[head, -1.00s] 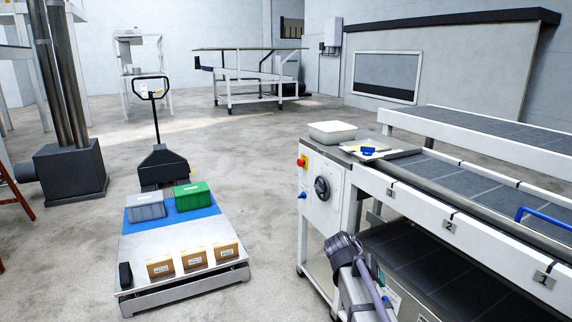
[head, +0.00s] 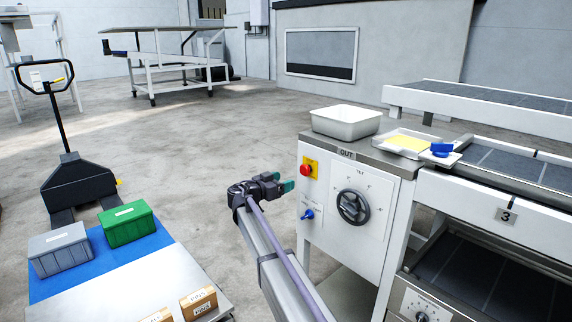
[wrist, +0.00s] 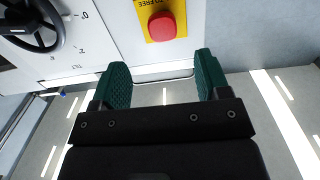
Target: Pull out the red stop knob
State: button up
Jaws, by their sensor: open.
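The red stop knob (head: 306,170) sits on a yellow plate on the white front panel (head: 334,225) of the machine, at the panel's upper left. In the wrist view the knob (wrist: 162,27) shows at the top centre, beyond my fingertips and roughly in line with the gap between them. My gripper (head: 287,183) is in front of the panel, left of and slightly below the knob in the head view. Its two green-padded fingers (wrist: 160,72) are open, with nothing between them. The knob looks clear of both fingers.
A black tilt dial (head: 353,207) and a blue knob (head: 307,214) are on the same panel. A white tub (head: 346,122) and a tray (head: 408,142) with a yellow sheet stand on top. A pallet truck with boxes is at the left, with open floor (head: 200,215) between.

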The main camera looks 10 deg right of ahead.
aim_at(303, 171)
jog(key=shift+m+t, duration=0.3)
jog(key=shift+m, duration=0.6)
jog(key=x, duration=1.1)
jog(key=shift+r, duration=0.35)
jog(key=shift+c, duration=0.4)
